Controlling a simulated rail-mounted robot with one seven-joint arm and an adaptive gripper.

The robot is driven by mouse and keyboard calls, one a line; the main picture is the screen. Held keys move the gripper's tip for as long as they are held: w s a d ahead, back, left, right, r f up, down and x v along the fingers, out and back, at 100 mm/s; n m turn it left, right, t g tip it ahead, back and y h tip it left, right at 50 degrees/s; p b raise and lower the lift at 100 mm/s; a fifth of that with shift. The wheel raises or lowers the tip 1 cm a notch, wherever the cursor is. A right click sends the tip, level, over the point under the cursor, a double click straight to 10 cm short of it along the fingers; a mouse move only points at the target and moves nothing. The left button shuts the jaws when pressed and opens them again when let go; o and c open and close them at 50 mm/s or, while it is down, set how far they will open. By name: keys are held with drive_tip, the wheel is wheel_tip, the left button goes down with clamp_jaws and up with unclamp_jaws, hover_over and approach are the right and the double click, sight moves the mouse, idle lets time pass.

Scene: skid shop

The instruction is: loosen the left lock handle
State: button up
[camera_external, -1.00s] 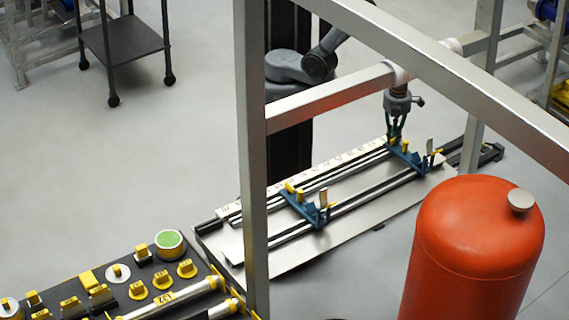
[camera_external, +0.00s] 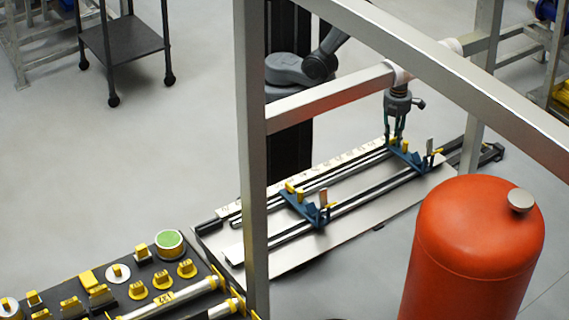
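Two blue carriages with yellow handles sit across the rails: a left one (camera_external: 303,206) and a right one (camera_external: 408,158). A yellow handle (camera_external: 291,188) is on the rear end of the left carriage, and another (camera_external: 405,146) is on the right one. Upright plates stand at their front ends. My gripper (camera_external: 395,138) points straight down at the rear end of the right carriage, beside its yellow handle. The fingertips are small and partly merge with the carriage, so contact is unclear. My gripper is well apart from the left carriage.
The rails lie on a pale base plate (camera_external: 290,262) with a marked scale strip along its back. A metal frame (camera_external: 250,160) crosses in front of my arm. A red tank (camera_external: 470,255) stands front right. A black panel with yellow knobs (camera_external: 130,265) is front left.

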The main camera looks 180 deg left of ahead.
drive_tip(key=shift+o, duration=0.6)
drive_tip(key=shift+r+p, duration=2.6)
drive_tip(key=shift+r, duration=0.95)
drive_tip(key=n, duration=0.4)
drive_tip(key=shift+r+n+p, duration=0.3)
drive_tip(key=shift+n, duration=1.1)
drive_tip(key=shift+r, duration=0.1)
